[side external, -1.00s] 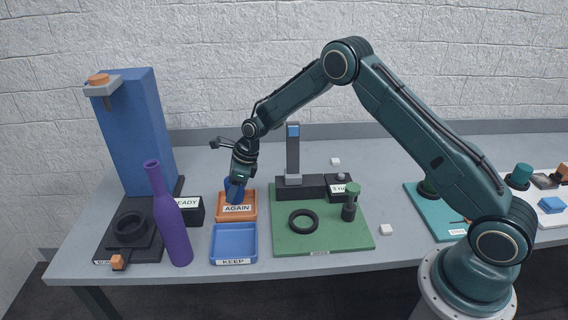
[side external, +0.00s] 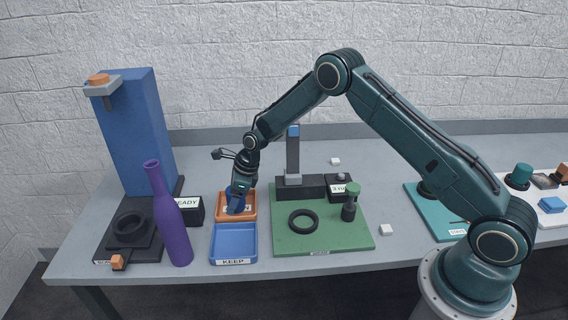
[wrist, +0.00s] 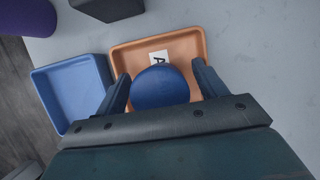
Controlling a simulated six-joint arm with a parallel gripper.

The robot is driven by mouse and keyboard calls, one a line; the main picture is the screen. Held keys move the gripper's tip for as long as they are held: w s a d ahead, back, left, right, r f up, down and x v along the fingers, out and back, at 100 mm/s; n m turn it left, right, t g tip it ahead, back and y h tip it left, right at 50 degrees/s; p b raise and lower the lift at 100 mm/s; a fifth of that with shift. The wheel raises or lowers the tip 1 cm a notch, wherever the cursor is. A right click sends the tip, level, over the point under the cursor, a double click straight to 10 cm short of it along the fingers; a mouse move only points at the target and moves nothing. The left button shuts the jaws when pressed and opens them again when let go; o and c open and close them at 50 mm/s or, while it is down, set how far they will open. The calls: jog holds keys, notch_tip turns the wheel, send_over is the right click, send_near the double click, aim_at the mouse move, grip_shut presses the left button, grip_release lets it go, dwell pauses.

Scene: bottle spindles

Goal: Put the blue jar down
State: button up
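The blue jar (side external: 236,204) is low inside the orange tray (side external: 221,217) labelled AGAIN. In the wrist view its round blue top (wrist: 160,87) lies between the two dark fingers of my gripper (wrist: 163,82). In the side view my gripper (side external: 240,190) points down over the tray, tilted a little, and is shut on the jar. The jar's underside is hidden, so I cannot tell whether it touches the tray floor. The tray's label is partly covered.
An empty blue tray (side external: 233,257) labelled KEEP stands in front of the orange one. A purple bottle (side external: 172,226) stands to the left, near a black box (side external: 190,210). A green board (side external: 340,237) with a black ring (side external: 303,220) lies to the right.

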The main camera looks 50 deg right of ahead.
jog(key=shift+r, duration=0.1)
jog(key=v, duration=1.2)
dwell(0.7)
